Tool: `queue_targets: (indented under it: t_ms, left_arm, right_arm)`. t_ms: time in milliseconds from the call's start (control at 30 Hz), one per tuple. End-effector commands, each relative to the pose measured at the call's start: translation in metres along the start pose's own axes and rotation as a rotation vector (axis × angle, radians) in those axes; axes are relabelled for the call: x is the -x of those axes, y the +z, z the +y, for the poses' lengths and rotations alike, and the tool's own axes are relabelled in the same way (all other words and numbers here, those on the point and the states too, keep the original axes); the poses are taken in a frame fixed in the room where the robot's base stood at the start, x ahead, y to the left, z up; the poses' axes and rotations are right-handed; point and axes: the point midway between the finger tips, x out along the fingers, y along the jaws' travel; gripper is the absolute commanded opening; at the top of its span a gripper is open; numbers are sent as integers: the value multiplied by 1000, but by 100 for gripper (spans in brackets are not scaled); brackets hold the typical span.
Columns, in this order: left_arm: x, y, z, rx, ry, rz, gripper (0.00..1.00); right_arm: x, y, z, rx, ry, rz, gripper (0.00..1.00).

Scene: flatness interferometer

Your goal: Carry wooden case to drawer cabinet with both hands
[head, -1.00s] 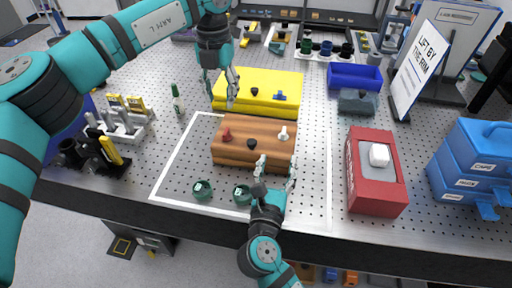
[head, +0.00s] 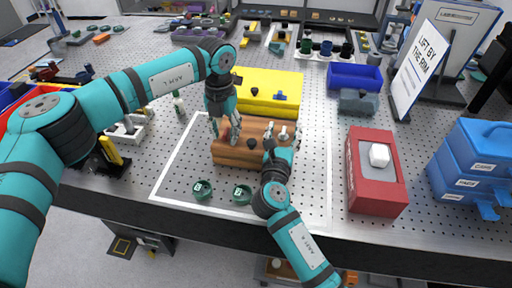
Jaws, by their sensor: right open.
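The wooden case (head: 238,156) is a brown striped box lying inside the white outline on the perforated table. It has a dark round knob (head: 252,143) on top and a white knob (head: 283,133) at its right. My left gripper (head: 224,130) points down over the case's left part with fingers apart; the red knob there is mostly hidden by it. My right gripper (head: 283,136) is open at the case's right part, its fingers on either side of the white knob. I cannot tell whether either gripper touches the case. No drawer cabinet is clearly identifiable.
A yellow case (head: 268,88) is just behind the wooden case. Two green round pieces (head: 242,194) are in front. A red box (head: 375,185), a blue labelled stack (head: 470,165) and a "lift by the rim" sign (head: 420,70) stand to the right. A green bottle (head: 179,105) is at left.

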Motion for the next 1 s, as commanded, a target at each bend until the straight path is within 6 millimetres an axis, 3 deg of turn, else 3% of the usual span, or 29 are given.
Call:
queue_targets:
  t_ms: [67, 367, 500, 1000]
  left_arm:
    - [0, 0, 0, 0, 0, 0, 38]
    - [0, 0, 0, 0, 0, 0, 0]
    - [1, 0, 0, 0, -1, 0, 0]
    - [3, 1, -2, -2, -4, -5, 0]
  right_arm:
    - [0, 0, 0, 0, 0, 0, 54]
    - [0, 0, 0, 0, 0, 0, 16]
    - [1, 0, 1, 0, 1, 0, 0]
    - [2, 4, 4, -6, 9, -6, 0]
